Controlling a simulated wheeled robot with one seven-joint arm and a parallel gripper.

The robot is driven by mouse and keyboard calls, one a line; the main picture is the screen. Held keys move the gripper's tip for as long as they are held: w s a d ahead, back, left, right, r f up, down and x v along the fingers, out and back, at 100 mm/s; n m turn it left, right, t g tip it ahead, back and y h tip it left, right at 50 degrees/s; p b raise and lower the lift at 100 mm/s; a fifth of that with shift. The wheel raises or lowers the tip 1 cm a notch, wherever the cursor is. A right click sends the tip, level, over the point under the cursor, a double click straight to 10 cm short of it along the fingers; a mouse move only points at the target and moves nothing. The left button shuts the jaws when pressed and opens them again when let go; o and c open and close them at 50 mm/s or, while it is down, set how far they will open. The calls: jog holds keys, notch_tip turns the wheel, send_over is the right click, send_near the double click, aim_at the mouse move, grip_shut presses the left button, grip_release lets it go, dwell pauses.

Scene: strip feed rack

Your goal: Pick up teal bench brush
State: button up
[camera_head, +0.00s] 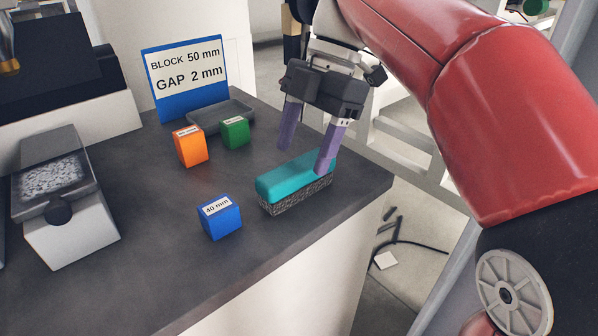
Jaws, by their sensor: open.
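The teal bench brush (287,178) lies on the dark bench top near its right front edge, teal back up and speckled grey bristles down. My gripper (307,163) comes down over the brush from above, with its two purple fingers spread apart. The right finger overlaps the right part of the brush in the picture. The left finger tip is above and behind the brush. Whether either finger touches the brush cannot be told. Nothing is held between the fingers.
On the bench top (150,215) stand a blue block (221,222), an orange block (190,150) and a green block (235,133). A grey tray (208,121) and a sign (188,75) are behind. A grey-white device (66,205) stands left. The bench edge drops off just right of the brush.

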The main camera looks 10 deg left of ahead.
aim_at(298, 165)
jog(key=x, duration=0.6)
jog(key=shift+w+b, duration=0.2)
jog(key=shift+b, duration=0.2)
jog(key=shift+f, duration=0.2)
jog(key=c, duration=1.2)
jog(key=shift+r, duration=0.1)
